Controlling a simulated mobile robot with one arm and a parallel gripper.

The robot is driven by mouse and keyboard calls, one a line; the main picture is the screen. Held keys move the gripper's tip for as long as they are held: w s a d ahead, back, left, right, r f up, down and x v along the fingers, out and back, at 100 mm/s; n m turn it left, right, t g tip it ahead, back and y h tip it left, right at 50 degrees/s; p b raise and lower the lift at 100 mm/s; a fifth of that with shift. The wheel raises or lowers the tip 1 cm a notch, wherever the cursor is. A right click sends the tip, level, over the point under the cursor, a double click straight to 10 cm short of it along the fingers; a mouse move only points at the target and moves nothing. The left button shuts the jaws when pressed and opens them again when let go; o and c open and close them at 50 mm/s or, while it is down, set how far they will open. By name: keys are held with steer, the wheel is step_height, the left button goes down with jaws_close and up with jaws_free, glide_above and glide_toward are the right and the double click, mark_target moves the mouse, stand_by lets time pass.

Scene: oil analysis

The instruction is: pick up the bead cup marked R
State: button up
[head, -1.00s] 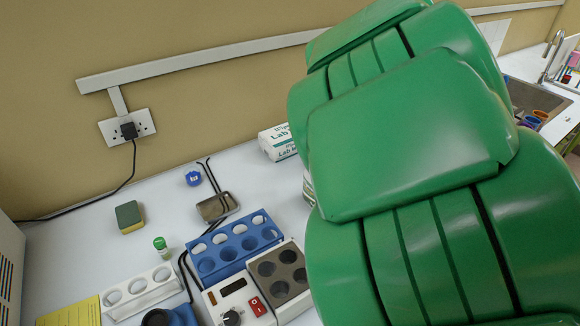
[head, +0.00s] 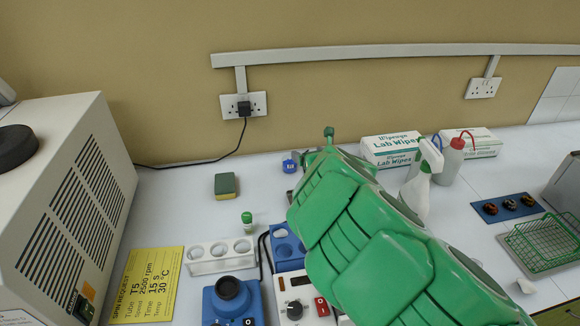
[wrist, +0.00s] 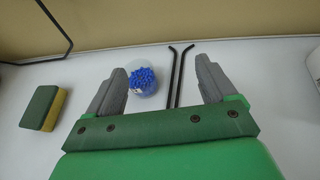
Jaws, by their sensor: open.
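A small clear cup of blue beads (wrist: 143,78) stands on the white bench, between my open fingers and nearer the left one in the wrist view. A pale patch shows on its near side, but I cannot read a letter. In the head view a small blue cup (head: 290,165) shows at the left edge of my arm. My gripper (wrist: 161,66) is open, with nothing clamped. The cup looks just beyond or level with the fingertips; I cannot tell the height gap. My arm hides the gripper's fingers in the head view.
Two thin black bent rods (wrist: 178,75) lie right of the cup, also between the fingers. A green-yellow sponge (wrist: 45,108) lies left. A white rack (head: 218,256), blue rack (head: 284,245), spray bottle (head: 417,190) and wipes box (head: 392,150) stand around. The wall is close behind.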

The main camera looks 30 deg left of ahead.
mark_target(287, 157)
steer(key=s+a+f+n, duration=0.1)
steer(key=s+a+f+n+g, duration=0.1)
steer(key=a+f, duration=0.1)
steer(key=shift+s+y, duration=0.15)
steer(key=shift+y, duration=0.15)
steer(key=shift+x, duration=1.15)
steer(key=shift+s+x, duration=0.15)
steer(key=shift+x, duration=0.95)
steer(key=shift+s+x, duration=0.1)
steer(key=shift+x, duration=0.95)
steer(key=shift+w+a+f, duration=0.25)
steer(key=shift+w+a, duration=0.1)
steer(key=shift+a, duration=0.2)
steer(key=shift+c, duration=0.5)
steer(key=c, duration=1)
steer(key=shift+r, duration=0.15)
